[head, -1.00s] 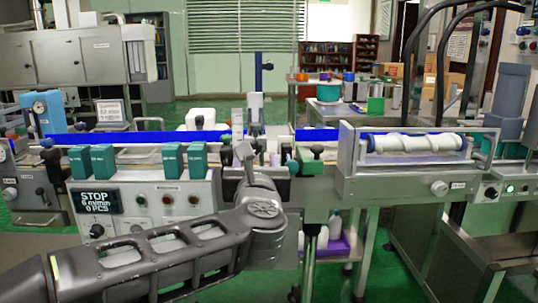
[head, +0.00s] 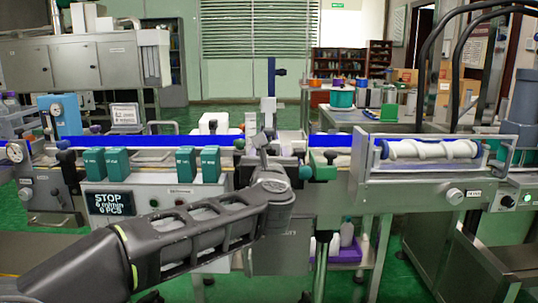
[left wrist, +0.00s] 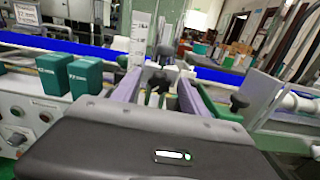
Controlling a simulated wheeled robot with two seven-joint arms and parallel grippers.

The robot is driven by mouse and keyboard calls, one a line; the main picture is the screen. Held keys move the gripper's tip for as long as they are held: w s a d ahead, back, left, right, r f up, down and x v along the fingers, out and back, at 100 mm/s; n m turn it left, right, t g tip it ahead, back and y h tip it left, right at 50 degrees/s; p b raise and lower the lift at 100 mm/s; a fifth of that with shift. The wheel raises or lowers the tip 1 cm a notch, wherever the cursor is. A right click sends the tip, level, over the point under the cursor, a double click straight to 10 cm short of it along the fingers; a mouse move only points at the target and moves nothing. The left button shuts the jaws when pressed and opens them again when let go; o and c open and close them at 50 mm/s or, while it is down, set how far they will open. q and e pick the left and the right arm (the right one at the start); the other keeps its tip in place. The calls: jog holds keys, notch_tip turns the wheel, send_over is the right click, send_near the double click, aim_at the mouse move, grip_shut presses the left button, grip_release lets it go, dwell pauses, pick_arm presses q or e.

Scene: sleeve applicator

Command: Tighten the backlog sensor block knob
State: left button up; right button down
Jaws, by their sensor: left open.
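My left gripper (head: 263,142) is at the front edge of the conveyor, in the middle of the head view. The left wrist view shows its two fingers (left wrist: 158,95) spread apart with nothing held. A black knob (left wrist: 158,80) shows between and beyond the fingers, apart from them. Another black knob (left wrist: 239,101) is to the right of the fingers. I cannot tell which knob belongs to the backlog sensor block. My right gripper is not in view.
A blue-sided conveyor (head: 180,142) runs behind. A white screw roller unit (head: 430,149) is to the right. An upright post (head: 271,90) rises behind my gripper.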

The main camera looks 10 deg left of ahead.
pick_arm(q)
jog(key=shift+c, duration=0.2)
grip_shut()
